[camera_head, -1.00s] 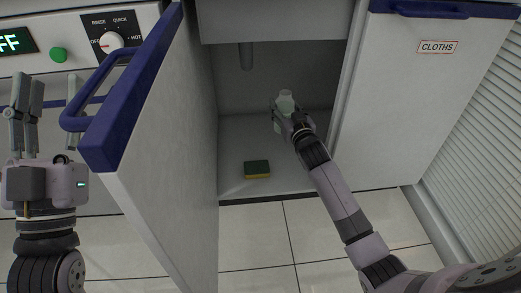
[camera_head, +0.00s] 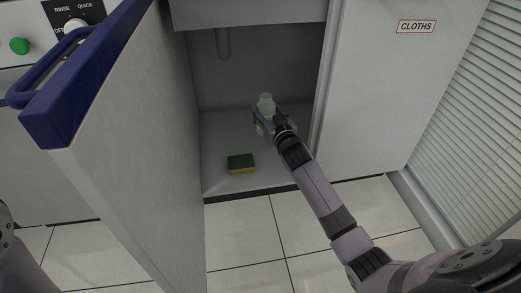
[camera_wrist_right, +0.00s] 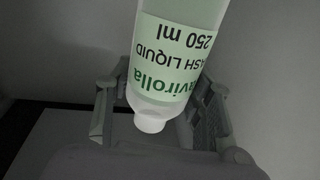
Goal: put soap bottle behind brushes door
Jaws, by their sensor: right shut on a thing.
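The soap bottle (camera_head: 266,103), pale with a light green label, is inside the open cabinet. In the right wrist view the bottle (camera_wrist_right: 168,65) shows its label and white cap, with gripper fingers on both sides. My right gripper (camera_head: 266,121) is shut on it; the bottle's lower part is largely hidden by the gripper, so I cannot tell whether it touches the cabinet floor (camera_head: 215,140). The open door (camera_head: 150,130) with a blue edge and handle stands left of the opening. My left gripper is out of the head view; only a bit of my left arm shows.
A green and yellow sponge (camera_head: 241,163) lies on the cabinet floor near the front. A grey pipe (camera_head: 223,44) hangs at the back. A closed door labelled CLOTHS (camera_head: 416,27) is to the right. Free floor lies around the sponge.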

